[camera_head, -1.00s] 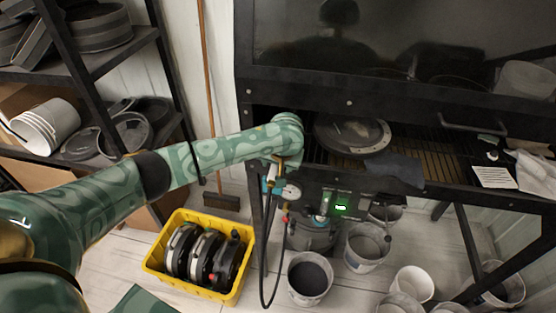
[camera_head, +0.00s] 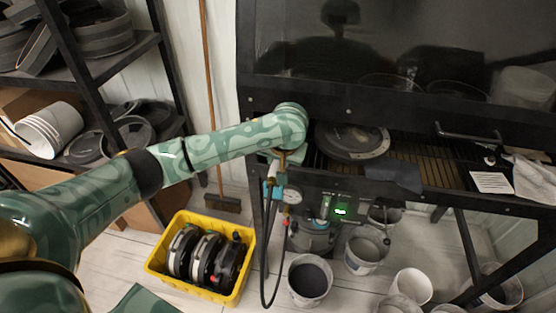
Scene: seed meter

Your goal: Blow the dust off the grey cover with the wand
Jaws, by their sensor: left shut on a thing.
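The round grey cover (camera_head: 345,153) lies flat on the slatted bench top inside the dark cabinet, with a lighter patch on its right rim. My left gripper (camera_head: 277,170) is at the cabinet's front edge, left of the cover and apart from it. It is shut on the wand (camera_head: 270,188), whose teal part shows below the wrist with a black hose hanging from it. The wand's tip and most of the fingers are hidden by my wrist. My right gripper is not in view.
A dark cloth (camera_head: 394,178) hangs over the bench edge. A yellow crate (camera_head: 196,294) with several discs stands on the floor, beside buckets (camera_head: 307,279). A raised dark hood panel (camera_head: 420,95) is above the bench. A broom (camera_head: 222,203) leans behind my arm.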

